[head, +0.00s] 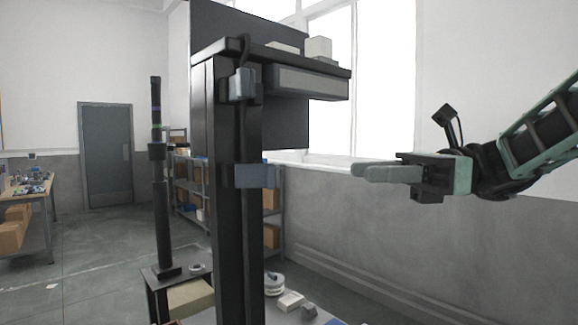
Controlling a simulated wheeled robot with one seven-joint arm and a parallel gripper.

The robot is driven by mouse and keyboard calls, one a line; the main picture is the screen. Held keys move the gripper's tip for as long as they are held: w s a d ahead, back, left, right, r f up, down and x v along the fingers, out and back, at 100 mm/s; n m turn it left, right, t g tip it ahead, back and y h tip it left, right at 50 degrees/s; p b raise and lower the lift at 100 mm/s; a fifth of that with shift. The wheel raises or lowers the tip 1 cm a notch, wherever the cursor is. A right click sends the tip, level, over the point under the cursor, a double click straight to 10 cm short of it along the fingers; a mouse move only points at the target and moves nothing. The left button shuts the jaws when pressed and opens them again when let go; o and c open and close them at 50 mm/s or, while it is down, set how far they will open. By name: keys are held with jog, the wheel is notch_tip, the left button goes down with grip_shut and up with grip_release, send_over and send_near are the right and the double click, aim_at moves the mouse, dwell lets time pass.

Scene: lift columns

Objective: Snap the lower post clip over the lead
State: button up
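A black lift column (226,285) stands in the middle of the head view. A grey-blue lower post clip (250,176) sits on the column at mid height, its end sticking out past the column's right edge. An upper clip (241,86) sits near the top. A dark lead (245,50) loops from the desk top into the upper clip; below it, dark on dark, I cannot follow it well. Whether the lower clip is open or closed is not clear. My gripper (357,171) is right of the lower clip, apart from it, with pale fingers pointing left. The finger gap is not visible.
The raised top (335,70) with a drawer-like box (308,82) overhangs above the gap between column and gripper. A second thin black post (160,215) stands at left. Low down are a white round item (274,284) and small blocks (290,301). Shelves stand behind.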

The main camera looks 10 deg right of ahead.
aim_at(255, 177)
jog(key=a+p, duration=0.3)
jog(key=a, duration=0.9)
jog(key=shift+w+a, duration=0.1)
